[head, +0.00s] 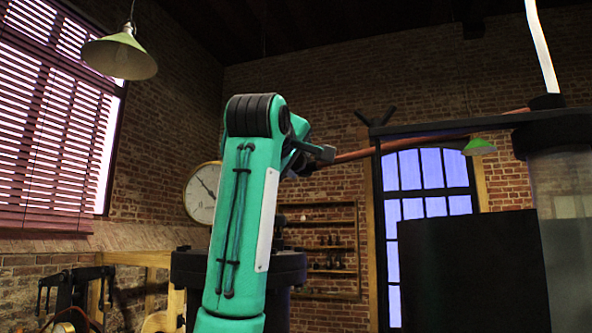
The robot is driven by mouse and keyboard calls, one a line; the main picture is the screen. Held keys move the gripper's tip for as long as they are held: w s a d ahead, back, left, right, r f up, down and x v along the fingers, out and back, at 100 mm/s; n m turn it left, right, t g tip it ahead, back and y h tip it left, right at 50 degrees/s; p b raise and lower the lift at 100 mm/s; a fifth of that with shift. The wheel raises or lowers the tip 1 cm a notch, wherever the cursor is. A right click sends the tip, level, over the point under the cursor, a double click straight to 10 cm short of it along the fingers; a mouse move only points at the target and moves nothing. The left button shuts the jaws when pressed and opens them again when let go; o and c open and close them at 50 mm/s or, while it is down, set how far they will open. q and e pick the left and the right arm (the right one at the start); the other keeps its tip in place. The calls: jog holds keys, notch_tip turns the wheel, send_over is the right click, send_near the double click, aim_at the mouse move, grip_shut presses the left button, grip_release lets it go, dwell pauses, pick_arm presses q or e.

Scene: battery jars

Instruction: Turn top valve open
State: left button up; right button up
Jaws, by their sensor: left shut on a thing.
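My left gripper (314,160) is at the end of my green arm, which rises through the middle of the head view. It is shut on the near end of a reddish-brown rod (432,138). The rod runs right and slightly upward to the top of a glass jar (565,190) with a dark lid (550,128). A dark V-shaped piece (376,117), which may be a valve handle, stands above the rod, right of my gripper and apart from it. I cannot tell whether any valve is open. My right gripper is not in view.
A dark horizontal bar (450,124) reaches left from the jar lid. A large black panel (470,270) stands below it. A dark round-topped apparatus (285,268) is behind my arm. A dial (202,192) and shelves (330,245) are farther back.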

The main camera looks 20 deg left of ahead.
pick_arm(q)
jog(key=n+b, duration=0.1)
jog(key=n, duration=0.2)
jog(key=shift+d+f, duration=0.1)
jog(key=shift+f, duration=0.05)
jog(key=shift+w+n+h, duration=0.1)
jog(key=shift+n+h, duration=0.4)
jog(key=shift+n, duration=1.8)
jog(key=o, duration=1)
jog(key=shift+c, duration=0.2)
jog(key=s+r+b, duration=0.1)
jog(key=s+b, duration=0.5)
jog(key=s, duration=0.7)
jog(key=shift+s+a, duration=0.35)
